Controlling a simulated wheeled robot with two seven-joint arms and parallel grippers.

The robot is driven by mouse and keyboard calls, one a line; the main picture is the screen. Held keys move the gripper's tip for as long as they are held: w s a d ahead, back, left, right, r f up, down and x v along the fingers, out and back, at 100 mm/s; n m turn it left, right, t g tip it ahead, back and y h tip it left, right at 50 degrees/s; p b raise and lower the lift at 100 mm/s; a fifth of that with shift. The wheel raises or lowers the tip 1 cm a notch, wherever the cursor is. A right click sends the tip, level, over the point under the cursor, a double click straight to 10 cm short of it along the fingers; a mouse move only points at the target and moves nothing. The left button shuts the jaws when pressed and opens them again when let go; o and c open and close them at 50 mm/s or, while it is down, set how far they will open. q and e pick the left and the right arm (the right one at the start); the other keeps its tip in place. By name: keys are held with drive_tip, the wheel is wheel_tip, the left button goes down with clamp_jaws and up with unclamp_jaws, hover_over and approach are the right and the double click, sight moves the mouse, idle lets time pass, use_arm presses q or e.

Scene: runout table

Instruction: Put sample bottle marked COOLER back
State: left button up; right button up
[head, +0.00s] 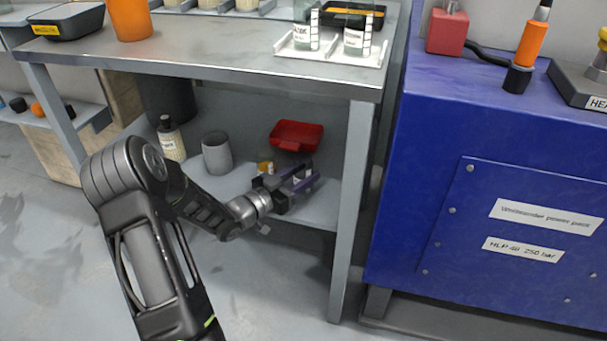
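Two small sample bottles with white labels, a left one (307,36) and a right one (354,39), stand in a white rack (330,57) on the table top. Their labels are too small to read surely, so I cannot tell which is marked COOLER. My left gripper (303,180) reaches over the lower shelf, its purple fingers pointing right. A small pale patch shows between the fingers; I cannot tell whether it is held or lies behind. A small yellow-orange thing (265,167) is partly hidden behind the gripper. My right gripper is out of view.
The lower shelf (240,180) also bears a cream bottle with a dark cap (171,142), a grey cup (217,153) and a red tray (296,135). The table's front right leg (350,200) stands right of my gripper. A blue power pack (480,190) stands further right.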

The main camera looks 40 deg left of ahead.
use_arm(q)
drive_tip(key=o, duration=0.4)
drive_tip(key=shift+r, duration=0.2)
drive_tip(key=s+p, duration=0.1)
drive_tip(key=s, duration=0.2)
drive_tip(key=s+a+p, duration=0.1)
drive_tip(key=s, duration=0.3)
drive_tip(key=s+a+p, duration=0.1)
drive_tip(key=s, duration=0.2)
drive_tip(key=shift+s+a+p, duration=0.1)
drive_tip(key=shift+s+p, duration=0.25)
drive_tip(key=shift+s, duration=0.55)
drive_tip(key=shift+f, duration=0.1)
